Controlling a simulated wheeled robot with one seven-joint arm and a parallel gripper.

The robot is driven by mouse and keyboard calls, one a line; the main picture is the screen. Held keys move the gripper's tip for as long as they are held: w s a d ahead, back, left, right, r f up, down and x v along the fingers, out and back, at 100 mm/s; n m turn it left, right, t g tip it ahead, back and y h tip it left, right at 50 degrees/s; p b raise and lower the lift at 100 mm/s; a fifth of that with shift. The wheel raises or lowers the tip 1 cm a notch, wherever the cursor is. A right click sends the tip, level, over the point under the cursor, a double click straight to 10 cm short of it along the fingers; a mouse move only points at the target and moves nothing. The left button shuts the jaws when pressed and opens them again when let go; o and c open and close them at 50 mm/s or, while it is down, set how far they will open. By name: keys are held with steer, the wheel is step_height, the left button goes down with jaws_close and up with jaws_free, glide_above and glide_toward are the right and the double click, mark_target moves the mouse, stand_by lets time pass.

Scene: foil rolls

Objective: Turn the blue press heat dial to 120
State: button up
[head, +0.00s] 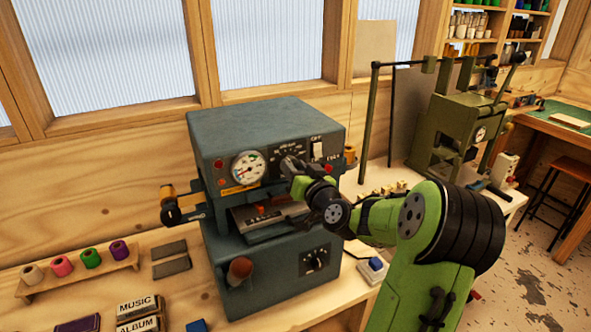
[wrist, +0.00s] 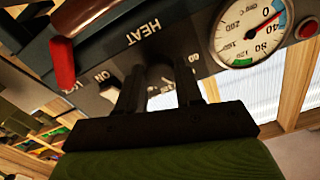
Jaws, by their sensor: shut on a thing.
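The blue press (head: 262,122) is a blue-grey machine on the bench in the middle of the head view. My gripper (head: 289,166) is at the upper right of its front panel. In the wrist view, which looks upside down, my gripper (wrist: 160,85) has its two dark fingers on either side of the dark heat dial (wrist: 160,76), shut on it, beside the HEAT lettering.
Another black knob (head: 315,261) is low on the press front. A brown handle (head: 240,270) juts out at lower left. Colored foil rolls (head: 91,259) stand on a wooden rack at left. A green machine (head: 457,130) stands at right. A small blue-topped block (head: 375,265) lies near my arm.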

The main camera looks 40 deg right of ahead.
steer(key=m, duration=0.4)
steer(key=shift+a+r, duration=0.1)
steer(key=shift+m+p, duration=0.5)
steer(key=shift+m, duration=1.7)
steer(key=o, duration=1)
steer(key=shift+o, duration=0.2)
steer(key=b+v, duration=0.4)
steer(key=v, duration=1.1)
steer(key=shift+s+b, duration=0.3)
steer(key=shift+s, duration=0.05)
steer(key=shift+a, duration=0.15)
